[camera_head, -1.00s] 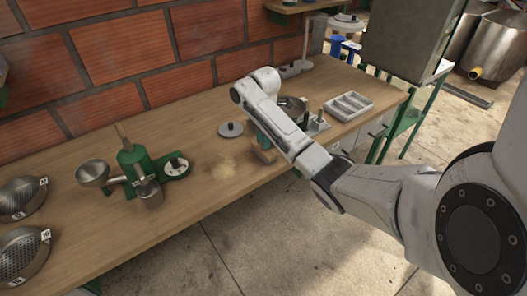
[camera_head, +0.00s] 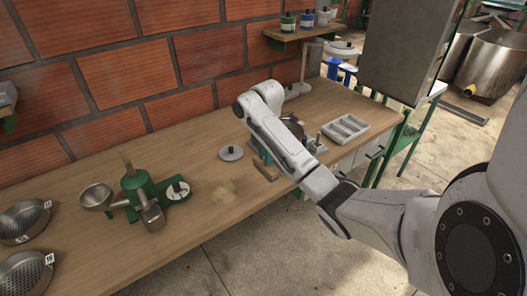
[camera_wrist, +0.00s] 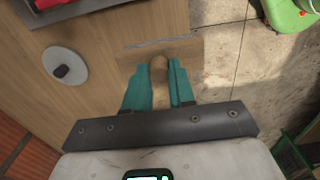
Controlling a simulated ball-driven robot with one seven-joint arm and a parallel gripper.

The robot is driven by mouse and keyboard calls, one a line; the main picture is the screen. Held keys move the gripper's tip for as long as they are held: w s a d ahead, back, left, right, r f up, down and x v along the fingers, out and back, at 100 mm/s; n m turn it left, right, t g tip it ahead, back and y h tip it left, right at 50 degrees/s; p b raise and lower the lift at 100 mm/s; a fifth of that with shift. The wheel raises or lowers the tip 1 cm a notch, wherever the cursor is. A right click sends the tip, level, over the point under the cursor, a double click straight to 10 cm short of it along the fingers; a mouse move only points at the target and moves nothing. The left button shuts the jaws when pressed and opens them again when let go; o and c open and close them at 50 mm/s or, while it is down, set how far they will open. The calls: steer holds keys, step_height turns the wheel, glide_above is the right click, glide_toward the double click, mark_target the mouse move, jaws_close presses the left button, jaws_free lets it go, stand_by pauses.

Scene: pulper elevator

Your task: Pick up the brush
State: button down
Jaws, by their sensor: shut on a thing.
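The brush (camera_wrist: 185,50) has a wide wooden head and a rounded wooden handle. In the wrist view its handle stands between the two teal fingers of my gripper (camera_wrist: 158,80), which is shut on it. The head lies across the view beyond the fingertips, its right end reaching past the bench edge. In the head view the brush (camera_head: 266,173) shows as a brown piece below my gripper (camera_head: 259,152), near the bench's front edge. My arm hides part of the gripper there. I cannot tell whether the brush touches the bench.
The wooden bench (camera_head: 215,215) runs along a brick wall. A grey lid (camera_head: 231,153) lies left of my gripper. A green hand pulper (camera_head: 140,190) stands farther left. A grey divided tray (camera_head: 345,129) is to the right.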

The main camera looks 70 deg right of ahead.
steer(key=s+a+r+p, duration=0.7)
steer(key=s, duration=0.1)
steer(key=shift+s+a+p, duration=0.2)
steer(key=shift+a+p, duration=0.1)
steer(key=shift+a, duration=0.1)
